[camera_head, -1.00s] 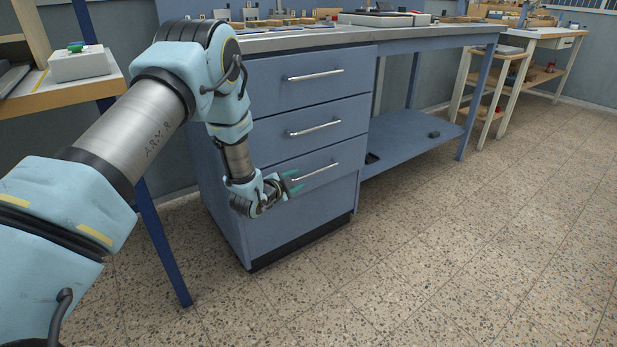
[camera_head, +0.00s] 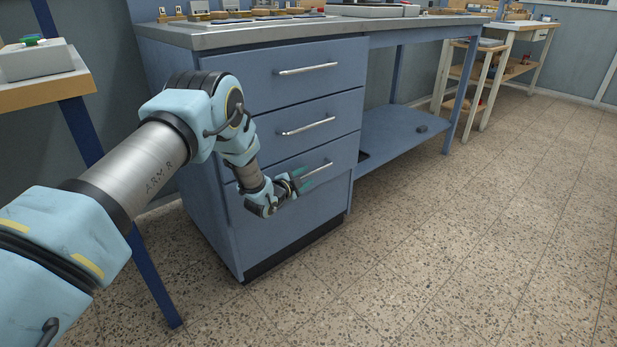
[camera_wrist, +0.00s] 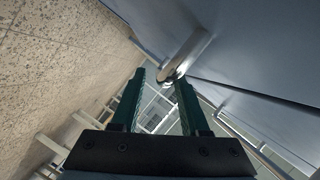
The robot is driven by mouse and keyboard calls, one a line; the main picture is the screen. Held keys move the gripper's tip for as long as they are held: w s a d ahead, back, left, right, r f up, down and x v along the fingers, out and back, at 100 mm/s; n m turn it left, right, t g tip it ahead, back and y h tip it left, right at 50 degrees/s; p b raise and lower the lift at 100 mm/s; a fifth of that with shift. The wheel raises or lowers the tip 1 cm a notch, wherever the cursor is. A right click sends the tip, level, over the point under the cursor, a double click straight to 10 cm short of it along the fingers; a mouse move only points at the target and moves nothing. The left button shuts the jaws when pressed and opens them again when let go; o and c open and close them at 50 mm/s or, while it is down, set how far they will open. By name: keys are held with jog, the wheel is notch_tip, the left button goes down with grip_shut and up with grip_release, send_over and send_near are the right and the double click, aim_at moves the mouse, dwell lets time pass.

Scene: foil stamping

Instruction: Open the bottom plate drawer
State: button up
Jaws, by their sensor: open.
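The blue cabinet (camera_head: 290,222) has three drawer fronts with bar handles, above a plain lower panel. My gripper is open, with green fingers at the left part of that handle. In the wrist view, the near end of the handle (camera_wrist: 188,54) lies at the gap between the fingertips. Whether the fingers touch it, I cannot tell.
The middle drawer handle (camera_head: 306,126) and top drawer handle (camera_head: 307,69) are above my gripper. A wooden table (camera_head: 45,92) with a blue leg stands at the left. The speckled floor (camera_head: 450,250) in front and to the right is clear.

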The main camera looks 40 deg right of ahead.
jog(key=shift+x, duration=1.5)
grip_shut()
dwell(0.4)
